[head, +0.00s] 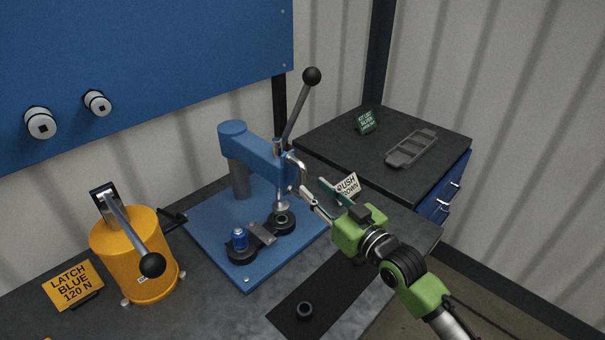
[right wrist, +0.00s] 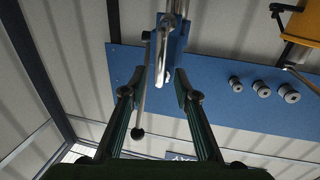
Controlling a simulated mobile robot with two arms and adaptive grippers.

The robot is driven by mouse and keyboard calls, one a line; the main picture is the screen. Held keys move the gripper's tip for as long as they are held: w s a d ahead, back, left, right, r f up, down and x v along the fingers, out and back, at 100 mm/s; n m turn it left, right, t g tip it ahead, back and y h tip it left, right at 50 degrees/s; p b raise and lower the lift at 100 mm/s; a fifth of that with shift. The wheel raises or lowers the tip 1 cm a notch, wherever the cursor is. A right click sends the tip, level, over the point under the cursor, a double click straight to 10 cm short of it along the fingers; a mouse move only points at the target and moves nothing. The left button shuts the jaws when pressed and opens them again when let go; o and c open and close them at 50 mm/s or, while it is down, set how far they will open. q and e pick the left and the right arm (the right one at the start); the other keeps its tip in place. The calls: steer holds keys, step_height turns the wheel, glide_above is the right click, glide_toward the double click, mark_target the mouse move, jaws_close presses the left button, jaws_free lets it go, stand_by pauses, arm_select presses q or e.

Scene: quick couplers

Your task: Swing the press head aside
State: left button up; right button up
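The blue press head (head: 258,155) sits on its column above a blue base plate (head: 215,225). Its lever, with a black ball knob (head: 312,76), points up and right. A curved chrome handle (head: 299,172) is at the head's right end. My right gripper (head: 318,190) is just right of that handle. In the right wrist view its fingers (right wrist: 160,92) are spread, with chrome parts and the blue press head (right wrist: 178,45) beyond and between them; contact cannot be told. The lever knob also shows there (right wrist: 137,133). My left gripper is not in view.
A yellow latch unit (head: 128,255) with a black-knobbed lever stands at left. A blue fitting (head: 240,238) and a black ring (head: 284,221) are on the base plate. A "PUSH DOWN" sign (head: 347,186) stands behind my right gripper. A black ring (head: 304,310) lies on the front mat.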

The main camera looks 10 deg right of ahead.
mark_target(306, 181)
steer(key=x, duration=0.4)
steer(key=shift+w+r+p, duration=0.1)
steer(key=shift+r+p, duration=0.05)
steer(key=shift+p, duration=0.25)
steer(key=shift+w+a, duration=0.3)
steer(key=shift+w, duration=0.45)
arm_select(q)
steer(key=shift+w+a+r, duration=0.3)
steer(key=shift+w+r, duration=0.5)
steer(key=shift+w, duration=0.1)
arm_select(e)
jaws_close()
